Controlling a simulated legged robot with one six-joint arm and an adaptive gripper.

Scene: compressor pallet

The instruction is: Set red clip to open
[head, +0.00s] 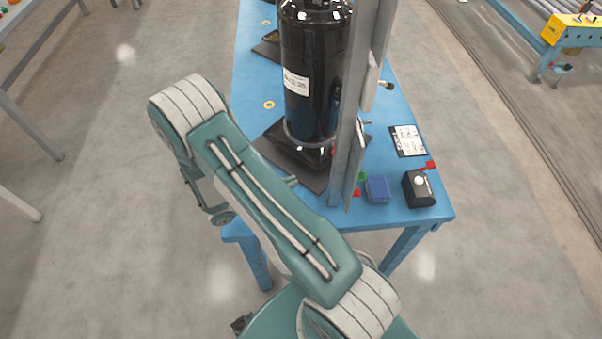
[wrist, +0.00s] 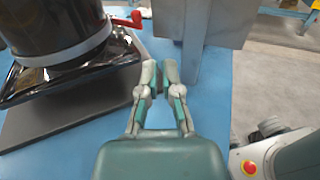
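The red clip (wrist: 128,20) shows in the wrist view as a small red lever at the right side of the black compressor's base. It extends sideways to the right. In the head view a small red part (head: 364,129) at the compressor's lower right appears to be the same clip. The black compressor (head: 312,75) stands upright on a dark base plate. My gripper (wrist: 159,72) is empty, its fingertips apart by a narrow gap. It is over the blue table, short of the clip and a little to its right.
A grey upright post (head: 357,110) stands right of the compressor; its lower part (wrist: 193,60) is just beyond my fingertips. The blue table (head: 400,105) also holds a blue bin (head: 377,188), a black box (head: 419,190) and a paper sheet (head: 407,141).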

